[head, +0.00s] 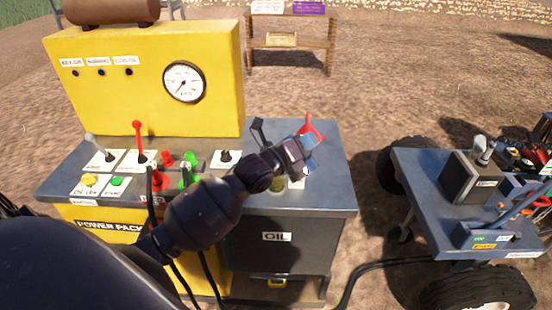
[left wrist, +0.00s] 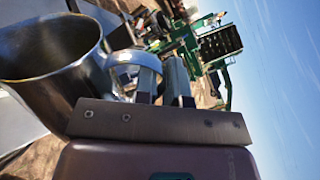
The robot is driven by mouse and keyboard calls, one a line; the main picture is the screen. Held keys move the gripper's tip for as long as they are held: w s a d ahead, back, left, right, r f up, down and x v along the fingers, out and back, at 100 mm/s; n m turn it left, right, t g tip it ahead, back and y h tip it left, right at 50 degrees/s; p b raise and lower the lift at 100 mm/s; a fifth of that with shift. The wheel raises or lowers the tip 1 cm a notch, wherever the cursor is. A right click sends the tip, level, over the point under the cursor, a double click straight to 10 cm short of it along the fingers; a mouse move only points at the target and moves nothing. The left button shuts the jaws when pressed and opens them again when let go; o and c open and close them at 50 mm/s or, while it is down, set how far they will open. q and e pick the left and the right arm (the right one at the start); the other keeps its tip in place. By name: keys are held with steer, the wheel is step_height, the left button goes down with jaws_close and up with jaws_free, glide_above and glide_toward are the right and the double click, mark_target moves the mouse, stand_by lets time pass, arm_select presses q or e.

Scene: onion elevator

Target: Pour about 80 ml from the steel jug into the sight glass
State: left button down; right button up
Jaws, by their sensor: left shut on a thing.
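The steel jug (left wrist: 48,55) fills the left of the left wrist view, its shiny open rim showing and its handle (left wrist: 122,62) at the fingers. My left gripper (head: 299,150) is shut on the jug's handle; its fingers also show in the left wrist view (left wrist: 163,80). In the head view the jug is mostly hidden by the gripper, above the right part of the blue-grey bench (head: 335,190). A small yellowish glass (head: 279,185), probably the sight glass, shows partly beneath my wrist. Its liquid level cannot be read. My right gripper is not in view.
A red funnel-like piece (head: 312,128) stands just beyond the gripper. The yellow power pack (head: 150,100) with a gauge (head: 184,82) and levers is at left. A wooden rack (head: 290,55) is behind.

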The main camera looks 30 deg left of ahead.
mark_target(312, 165)
arm_select(q)
steer(key=shift+s+d+r+m, duration=0.1)
steer(key=shift+d+m, duration=0.25)
steer(key=shift+m, duration=0.35)
steer(key=shift+s+d+f+m, duration=0.1)
steer(key=shift+d+f+m, duration=0.45)
steer(key=shift+f+m, duration=0.3)
steer(key=shift+d+f+m, duration=0.2)
steer(key=shift+f+m, duration=0.05)
steer(key=shift+f, duration=0.1)
steer(key=s+d+f+m+b, duration=0.1)
steer(key=d+f+m+b, duration=0.4)
steer(key=f, duration=0.5)
steer(key=shift+s+d+f+m, duration=0.3)
steer(key=shift+d+m, duration=0.1)
steer(key=shift+m, duration=0.8)
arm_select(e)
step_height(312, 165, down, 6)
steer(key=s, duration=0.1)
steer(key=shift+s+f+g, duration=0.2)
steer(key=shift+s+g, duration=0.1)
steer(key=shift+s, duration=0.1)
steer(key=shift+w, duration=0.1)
